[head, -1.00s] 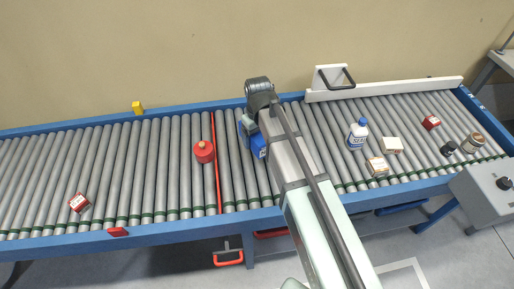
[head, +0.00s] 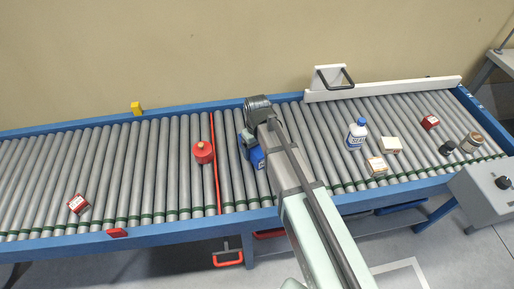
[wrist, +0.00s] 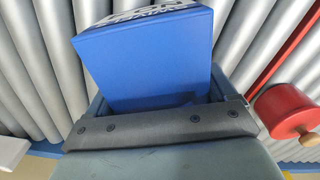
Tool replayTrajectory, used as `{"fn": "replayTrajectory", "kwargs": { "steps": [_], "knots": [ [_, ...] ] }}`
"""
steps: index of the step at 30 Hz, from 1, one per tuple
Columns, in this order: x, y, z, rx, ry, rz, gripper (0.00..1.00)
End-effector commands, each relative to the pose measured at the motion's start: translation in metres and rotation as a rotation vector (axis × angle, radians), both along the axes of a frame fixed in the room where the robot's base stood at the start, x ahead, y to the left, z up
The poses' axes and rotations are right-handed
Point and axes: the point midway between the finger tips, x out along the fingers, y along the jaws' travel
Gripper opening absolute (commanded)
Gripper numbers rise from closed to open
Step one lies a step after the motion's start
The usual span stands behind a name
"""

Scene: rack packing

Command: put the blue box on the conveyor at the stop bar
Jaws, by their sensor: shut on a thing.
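My gripper (head: 249,142) is shut on the blue box (head: 257,158), just right of the thin red bar (head: 215,165) that runs across the conveyor rollers. My arm hides part of the box in the head view. In the wrist view the blue box (wrist: 150,55), with white lettering on its far face, sits between the jaws of my gripper (wrist: 165,105). The rollers show behind it. I cannot tell whether the box touches the rollers. The red bar (wrist: 290,42) shows at the right of the wrist view.
A red canister (head: 203,152) stands just left of the red bar, and a red box (head: 78,203) lies far left. A white bottle (head: 357,134) and several small items stand on the right. A white rail (head: 385,89) lines the back right edge. Rollers between canister and red box are clear.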

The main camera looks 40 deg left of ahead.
Motion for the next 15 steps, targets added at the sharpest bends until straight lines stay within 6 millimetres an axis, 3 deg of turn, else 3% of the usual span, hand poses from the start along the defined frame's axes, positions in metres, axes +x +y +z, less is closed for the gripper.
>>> {"fn": "replayTrajectory", "kwargs": {
  "steps": [2, 3, 7, 15],
  "knots": [
    [0.0, 0.0, -0.0021, 0.0, 0.0, 0.0, 0.42],
    [0.0, 0.0, -0.0021, 0.0, 0.0, 0.0, 0.87],
    [0.0, 0.0, -0.0019, 0.0, 0.0, 0.0, 1.0],
    [0.0, 0.0, -0.0009, 0.0, 0.0, 0.0, 1.0]
  ]
}}
